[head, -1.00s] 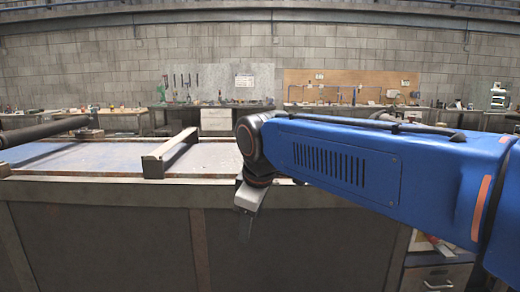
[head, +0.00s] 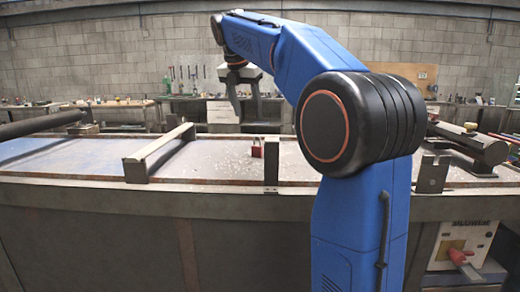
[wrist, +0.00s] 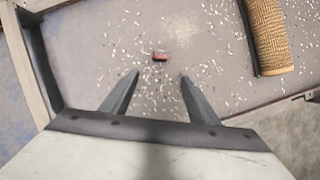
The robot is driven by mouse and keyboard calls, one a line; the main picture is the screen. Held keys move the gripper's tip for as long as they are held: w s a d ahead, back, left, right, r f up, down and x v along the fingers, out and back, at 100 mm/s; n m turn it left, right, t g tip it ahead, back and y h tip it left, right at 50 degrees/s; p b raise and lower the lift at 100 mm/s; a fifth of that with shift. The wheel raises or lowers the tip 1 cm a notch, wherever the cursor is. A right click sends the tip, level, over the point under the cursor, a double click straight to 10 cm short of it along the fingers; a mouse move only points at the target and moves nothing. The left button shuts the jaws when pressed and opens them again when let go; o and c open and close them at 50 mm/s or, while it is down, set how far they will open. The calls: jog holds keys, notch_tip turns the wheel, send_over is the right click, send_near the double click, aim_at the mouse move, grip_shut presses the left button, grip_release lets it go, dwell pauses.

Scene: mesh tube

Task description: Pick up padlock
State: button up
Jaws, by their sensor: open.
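A small red padlock (head: 256,151) stands on the bench top (head: 215,170), in the middle of the head view, with its shackle up. In the wrist view the padlock (wrist: 160,55) shows small, just beyond the fingertips and between their lines. My gripper (head: 247,116) is open and empty, pointing down above the bench near the padlock. In the wrist view its two fingers (wrist: 158,75) are spread wide, with the padlock clear of them.
A metal bar (head: 158,150) crosses the bench left of the padlock. A short upright post (head: 271,165) stands at the front edge near the padlock. Pale chips litter the surface. A tan mesh roll (wrist: 267,35) lies to the right in the wrist view.

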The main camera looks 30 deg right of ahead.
aim_at(257, 146)
jog(key=x, duration=1.1)
jog(key=d+x, duration=0.1)
jog(key=x, duration=0.5)
jog(key=shift+w, duration=0.35)
jog(key=shift+c, duration=0.3)
jog(key=c, duration=1.2)
jog(key=shift+r, duration=5.1)
